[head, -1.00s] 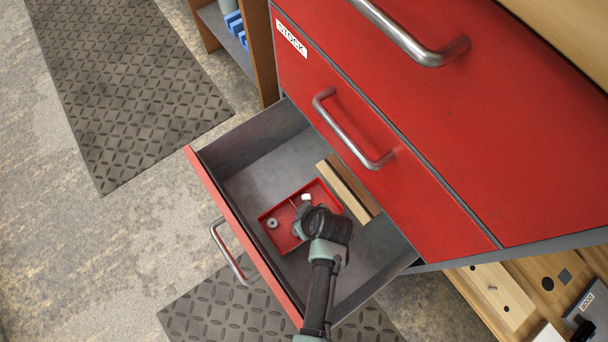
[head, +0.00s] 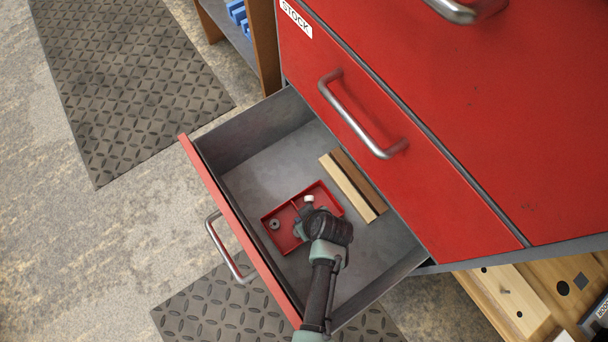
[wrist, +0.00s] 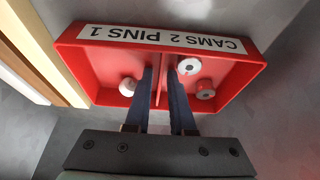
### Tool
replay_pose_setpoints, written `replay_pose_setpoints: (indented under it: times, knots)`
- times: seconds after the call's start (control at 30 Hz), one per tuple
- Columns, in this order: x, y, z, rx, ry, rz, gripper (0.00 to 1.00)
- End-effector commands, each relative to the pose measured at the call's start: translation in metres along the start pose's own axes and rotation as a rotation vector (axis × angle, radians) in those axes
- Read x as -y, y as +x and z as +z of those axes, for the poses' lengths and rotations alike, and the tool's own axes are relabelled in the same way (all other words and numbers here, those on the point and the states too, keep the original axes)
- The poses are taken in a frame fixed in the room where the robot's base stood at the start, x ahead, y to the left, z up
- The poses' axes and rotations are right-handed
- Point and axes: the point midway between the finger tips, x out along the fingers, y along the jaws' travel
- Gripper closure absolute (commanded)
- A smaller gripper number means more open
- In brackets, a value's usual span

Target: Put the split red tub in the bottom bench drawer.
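The split red tub (head: 270,238) is inside the open bottom drawer (head: 252,178), toward its front. In the wrist view the tub (wrist: 95,72) bears the label "CAMS 2 PINS 1" and has a divider down the middle. The arm hides part of the tub in the head view. I cannot tell whether the tub touches the drawer floor.
Wooden strips (head: 352,187) lie in the drawer behind the tub, close but apart. The closed red drawer above has a metal handle (head: 360,115). The drawer's far-left floor is bare. A dark mat (head: 120,85) lies on the floor at left.

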Motion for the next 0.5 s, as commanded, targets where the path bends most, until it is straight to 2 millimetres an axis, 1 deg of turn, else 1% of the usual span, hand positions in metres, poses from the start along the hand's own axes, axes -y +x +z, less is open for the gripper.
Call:
replay_pose_setpoints:
  times: [0.33, 0.43, 0.5]
  knots:
    - [0.0, -0.001, 0.0, 0.0, 0.0, 0.0, 0.66]
    - [0.0, -0.008, -0.002, 0.0, 0.001, 0.001, 0.66]
    - [0.0, -0.017, -0.002, 0.0, 0.001, 0.0, 0.66]
